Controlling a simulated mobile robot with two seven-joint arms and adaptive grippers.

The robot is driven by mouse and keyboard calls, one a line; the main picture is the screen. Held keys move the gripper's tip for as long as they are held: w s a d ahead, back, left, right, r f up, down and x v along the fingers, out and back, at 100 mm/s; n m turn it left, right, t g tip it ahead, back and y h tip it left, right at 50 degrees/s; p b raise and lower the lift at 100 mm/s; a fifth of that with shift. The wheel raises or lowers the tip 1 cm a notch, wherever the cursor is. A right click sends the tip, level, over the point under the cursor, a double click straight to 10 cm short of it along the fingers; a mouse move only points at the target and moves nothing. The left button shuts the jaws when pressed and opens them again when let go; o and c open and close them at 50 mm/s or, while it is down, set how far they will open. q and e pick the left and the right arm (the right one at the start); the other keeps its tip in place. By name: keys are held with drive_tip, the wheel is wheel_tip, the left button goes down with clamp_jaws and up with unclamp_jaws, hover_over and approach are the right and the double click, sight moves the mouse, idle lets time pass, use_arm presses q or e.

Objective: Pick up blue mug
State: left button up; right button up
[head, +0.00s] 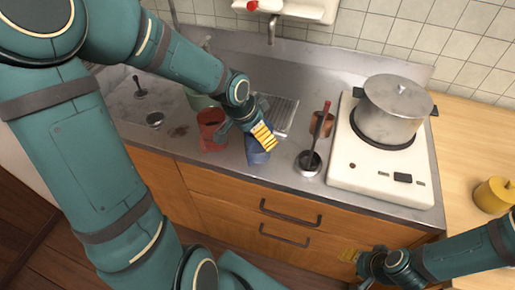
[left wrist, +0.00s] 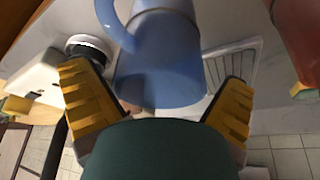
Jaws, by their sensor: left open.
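The blue mug (head: 257,157) stands on the steel counter near its front edge, partly hidden by my left gripper (head: 262,137). In the left wrist view the blue mug (left wrist: 162,72) fills the upper middle, with its handle at the upper left. The yellow fingers of my left gripper (left wrist: 158,108) are spread on either side of the mug's lower part in that picture. They are open and not closed on it. My right gripper (head: 362,262) is low at the right, in front of the drawers and away from the mug; its jaw state is unclear.
A red mug (head: 211,130) stands just left of the blue one. A ladle (head: 311,158) in a holder and a copper-colored cup (head: 322,123) are to the right. A pot (head: 395,110) sits on the white stove (head: 379,185). A yellow container (head: 493,195) is at far right.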

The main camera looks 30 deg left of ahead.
use_arm(q)
drive_tip(key=shift+c, duration=0.3)
drive_tip(key=c, duration=1.1)
